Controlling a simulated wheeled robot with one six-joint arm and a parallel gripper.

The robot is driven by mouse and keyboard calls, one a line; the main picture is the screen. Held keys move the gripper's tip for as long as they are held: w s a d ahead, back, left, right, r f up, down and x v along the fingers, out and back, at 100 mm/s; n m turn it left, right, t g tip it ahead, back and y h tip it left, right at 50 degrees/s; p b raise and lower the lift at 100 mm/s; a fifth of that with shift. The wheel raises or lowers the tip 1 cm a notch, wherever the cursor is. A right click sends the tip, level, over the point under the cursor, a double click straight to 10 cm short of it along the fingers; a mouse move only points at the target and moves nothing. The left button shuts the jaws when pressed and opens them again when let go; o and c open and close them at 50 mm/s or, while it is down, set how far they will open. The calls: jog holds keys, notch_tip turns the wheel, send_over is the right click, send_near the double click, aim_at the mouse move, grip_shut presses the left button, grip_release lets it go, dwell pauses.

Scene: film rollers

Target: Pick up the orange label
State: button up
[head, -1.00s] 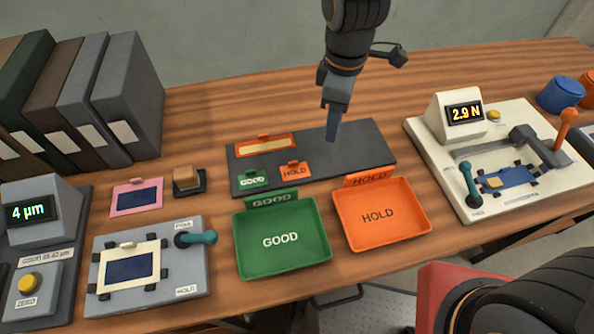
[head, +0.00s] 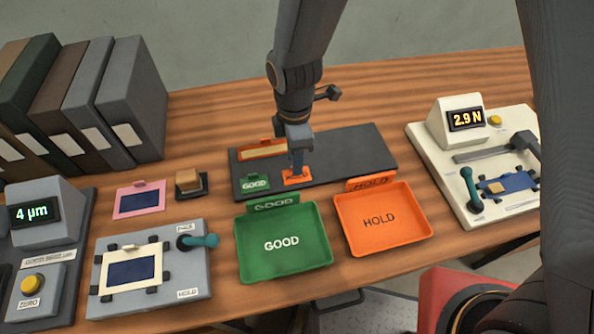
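The small orange label (head: 289,181) lies on the dark grey mat (head: 350,152), right of the small green GOOD label (head: 254,184). My gripper (head: 297,174) points down right over the orange label, and its fingertips overlap the label in the picture. The fingers hide part of the label and its lettering. I cannot tell whether the fingers touch it or how far apart they are.
An orange-framed strip (head: 263,149) lies behind the labels. The green GOOD tray (head: 283,268) and orange HOLD tray (head: 382,243) stand in front of the mat. A 2.9 N device (head: 466,118) is at right. The right part of the mat is bare.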

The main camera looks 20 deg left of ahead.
jog(key=shift+f, duration=0.6)
jog(key=shift+c, duration=0.4)
grip_shut()
